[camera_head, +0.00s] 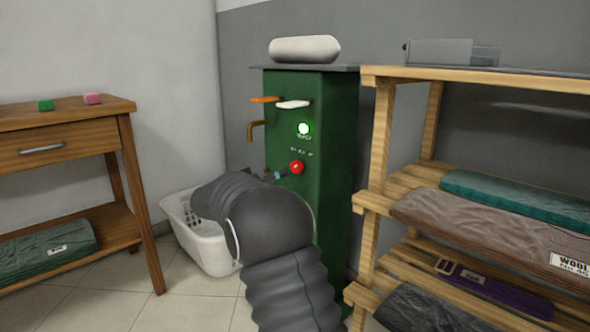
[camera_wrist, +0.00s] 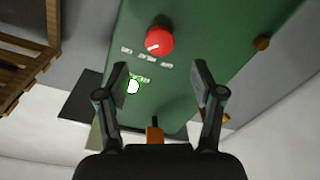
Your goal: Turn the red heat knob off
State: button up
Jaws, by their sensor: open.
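The red heat knob (camera_head: 297,167) sits on the front of the green machine (camera_head: 338,150), below a lit round lamp (camera_head: 304,129). In the wrist view the red knob (camera_wrist: 160,34) has a white pointer mark, with small pale labels beside it. My gripper (camera_head: 277,175) is at the machine's front, just left of the knob in the head view. In the wrist view my gripper (camera_wrist: 159,66) is open and empty. Its two fingers are spread, and the knob shows beyond the tips, roughly centred between them. I cannot tell whether a finger touches it.
Orange (camera_head: 265,99) and white (camera_head: 293,104) levers and a brass spout (camera_head: 256,130) stick out above. A white basket (camera_head: 205,245) stands on the floor to the left. A wooden shelf (camera_head: 375,190) with folded cloths is close on the right; a wooden table (camera_head: 60,118) is left.

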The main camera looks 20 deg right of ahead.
aim_at(294, 168)
jog(key=x, duration=0.8)
jog(key=shift+w+d, duration=0.15)
jog(key=c, duration=1.1)
